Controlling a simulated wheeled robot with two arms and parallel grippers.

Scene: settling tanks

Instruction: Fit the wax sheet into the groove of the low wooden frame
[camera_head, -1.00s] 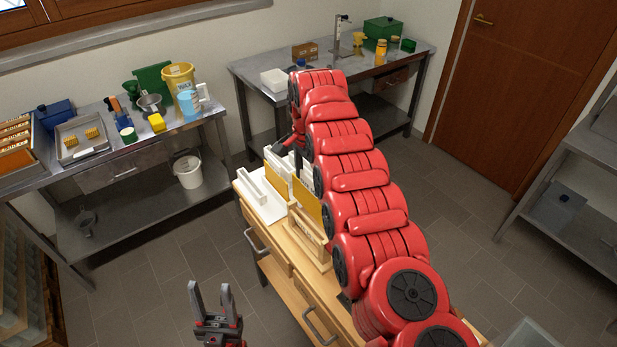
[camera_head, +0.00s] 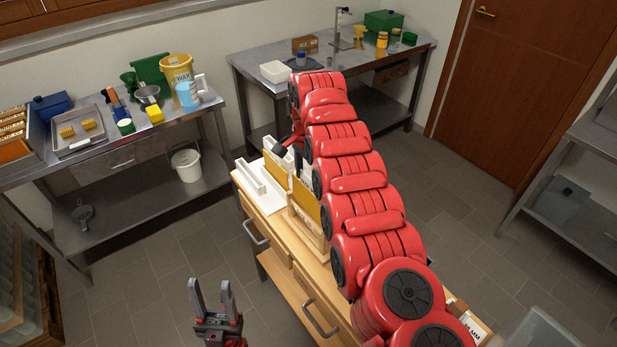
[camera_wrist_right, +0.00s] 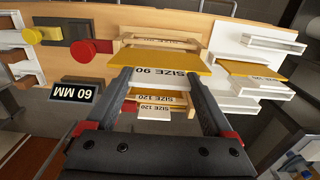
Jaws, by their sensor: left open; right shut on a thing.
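A yellow wax sheet (camera_head: 308,203) stands over the low wooden frame (camera_head: 311,234) on the wooden cabinet. In the right wrist view the sheet (camera_wrist_right: 155,59) carries a white strip reading SIZE 90 along its near edge. My right gripper (camera_wrist_right: 163,76) is shut on this sheet, with the strip between its fingertips. Light wood bars of the frame (camera_wrist_right: 160,38) show just beyond the sheet; whether its edge is in the groove cannot be told. In the head view my right arm hides most of the gripper. My left gripper (camera_head: 212,289) is open and empty in front of the cabinet.
A white holder (camera_head: 262,192) with another yellow sheet (camera_head: 275,172) stands close beside the frame. A steel bench (camera_head: 150,140) stands left.

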